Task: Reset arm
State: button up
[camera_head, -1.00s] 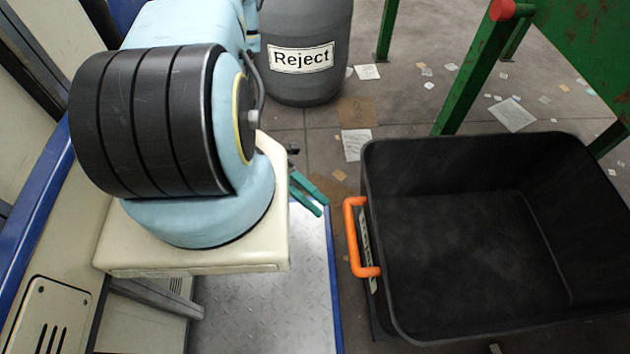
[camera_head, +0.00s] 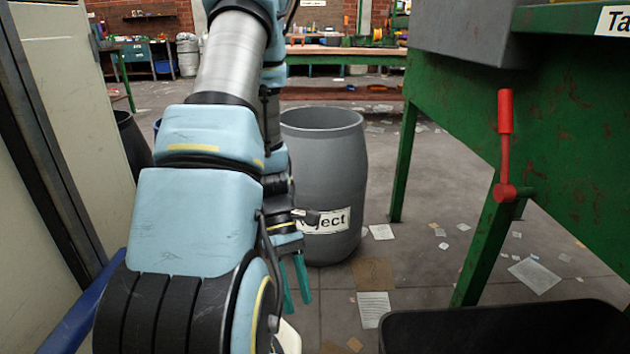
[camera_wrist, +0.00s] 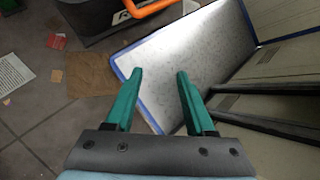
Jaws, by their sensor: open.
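My gripper (camera_head: 296,280) hangs at the end of my folded light-blue arm, fingers pointing down, in front of the grey Reject barrel (camera_head: 335,150) in the head view. In the wrist view my gripper (camera_wrist: 155,77) shows two green fingers, apart and with nothing between them. Beyond them is a pale plate with a blue edge (camera_wrist: 205,45). The arm covers part of the barrel and its label.
A black bin (camera_head: 500,328) stands at the lower right; its orange handle (camera_wrist: 150,8) shows in the wrist view. A green table (camera_head: 540,130) with a red lever (camera_head: 505,140) stands at right. Papers (camera_head: 374,308) litter the floor.

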jog(key=w+a+r+m+t+y, duration=0.1)
jog(key=w+r+m+t, duration=0.15)
jog(key=r+m, duration=0.2)
jog(key=w+a+r+m+t+y+p, duration=0.1)
jog(key=w+r+m+t, duration=0.1)
jog(key=r+m+t, duration=0.3)
jog(key=w+a+r+m+t+y, duration=0.1)
jog(key=w+r+m+t, duration=0.15)
jog(key=r, duration=0.45)
notch_tip(320, 180, up, 33)
jog(key=g+p, duration=0.1)
jog(key=p, duration=3.2)
jog(key=shift+s+m+p, duration=0.25)
jog(key=shift+m+p, duration=0.05)
jog(key=shift+f, duration=0.15)
